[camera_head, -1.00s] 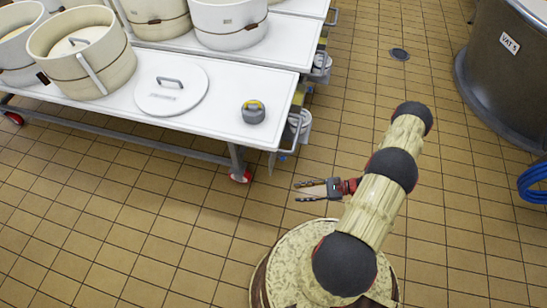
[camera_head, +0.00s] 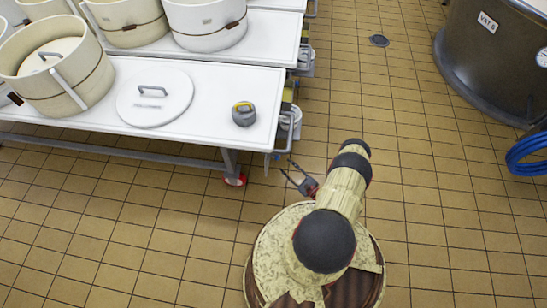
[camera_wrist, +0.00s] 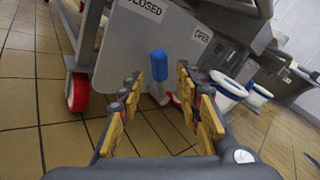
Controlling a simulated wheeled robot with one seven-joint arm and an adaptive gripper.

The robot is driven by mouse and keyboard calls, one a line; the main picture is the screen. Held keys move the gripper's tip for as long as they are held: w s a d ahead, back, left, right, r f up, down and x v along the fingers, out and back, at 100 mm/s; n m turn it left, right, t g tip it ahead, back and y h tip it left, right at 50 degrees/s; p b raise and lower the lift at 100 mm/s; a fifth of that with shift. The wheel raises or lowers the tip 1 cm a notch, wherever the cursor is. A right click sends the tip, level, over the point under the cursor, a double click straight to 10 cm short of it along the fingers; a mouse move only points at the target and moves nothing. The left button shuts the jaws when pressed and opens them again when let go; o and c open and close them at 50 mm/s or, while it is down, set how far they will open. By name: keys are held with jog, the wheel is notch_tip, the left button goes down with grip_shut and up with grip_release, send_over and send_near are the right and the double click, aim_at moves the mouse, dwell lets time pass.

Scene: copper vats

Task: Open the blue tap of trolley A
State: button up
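The blue tap handle (camera_wrist: 159,65) stands nearly upright in the wrist view, on a grey stem in front of a grey plate (camera_wrist: 125,58). The plate carries a "CLOSED" label (camera_wrist: 146,8) at upper left and an "OPEN" label (camera_wrist: 203,35) to the right. My gripper (camera_wrist: 159,80) is open. Its yellow-padded fingers flank the line to the handle; the handle appears beyond them, with no contact visible. In the head view my gripper (camera_head: 287,169) is low beside the right end of the near white trolley (camera_head: 205,84). No letter A is readable.
A red-wheeled caster (camera_wrist: 77,92) is left of the plate; it also shows in the head view (camera_head: 235,180). A small pail (camera_head: 291,120) hangs at the trolley's end. A large vat (camera_head: 490,60) and blue hose (camera_head: 528,150) stand right. Tiled floor between is clear.

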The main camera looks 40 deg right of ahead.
aim_at(278, 158)
jog(key=shift+w+a+b, duration=0.15)
jog(key=shift+w+b, duration=0.95)
jog(key=shift+w, duration=2.8)
jog(key=shift+c, duration=1.1)
grip_shut()
